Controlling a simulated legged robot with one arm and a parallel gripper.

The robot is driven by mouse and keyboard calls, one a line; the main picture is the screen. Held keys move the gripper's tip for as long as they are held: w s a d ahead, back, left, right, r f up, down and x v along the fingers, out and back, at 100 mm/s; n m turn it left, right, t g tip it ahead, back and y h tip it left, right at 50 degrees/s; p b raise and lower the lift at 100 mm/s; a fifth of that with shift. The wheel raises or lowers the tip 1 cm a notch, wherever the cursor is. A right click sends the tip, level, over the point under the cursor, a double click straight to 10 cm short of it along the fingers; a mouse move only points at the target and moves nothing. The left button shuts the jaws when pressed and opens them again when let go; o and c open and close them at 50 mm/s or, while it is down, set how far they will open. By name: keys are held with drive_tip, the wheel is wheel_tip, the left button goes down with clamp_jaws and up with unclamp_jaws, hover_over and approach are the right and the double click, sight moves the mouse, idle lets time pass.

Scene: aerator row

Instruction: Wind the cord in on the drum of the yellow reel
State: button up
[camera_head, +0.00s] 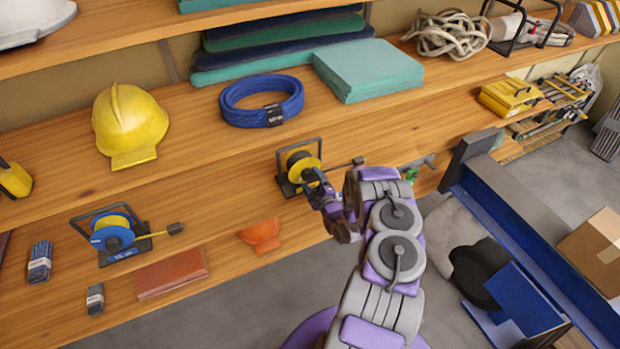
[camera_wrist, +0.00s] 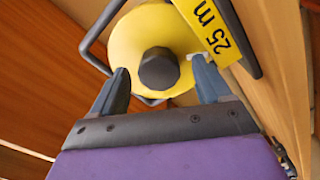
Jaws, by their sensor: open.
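The yellow reel (camera_head: 303,163) stands on the lower wooden shelf in a dark metal frame, with a short dark cord end and plug (camera_head: 358,161) reaching out to its right. In the wrist view its yellow drum face (camera_wrist: 128,45) fills the top middle, with a dark faceted knob (camera_wrist: 159,68) at its centre and a yellow "25 m" tag (camera_wrist: 212,28) beside it. My gripper (camera_head: 318,186) is in front of the reel. In the wrist view my gripper (camera_wrist: 163,80) is open, one finger on each side of the knob. I cannot tell whether the fingers touch it.
A blue-and-yellow reel (camera_head: 112,236) stands on the shelf to the left. A yellow helmet (camera_head: 129,124) and a coiled blue strap (camera_head: 262,101) are behind.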

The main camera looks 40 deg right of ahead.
drive_tip(key=shift+x, duration=0.8)
drive_tip(key=c, duration=1)
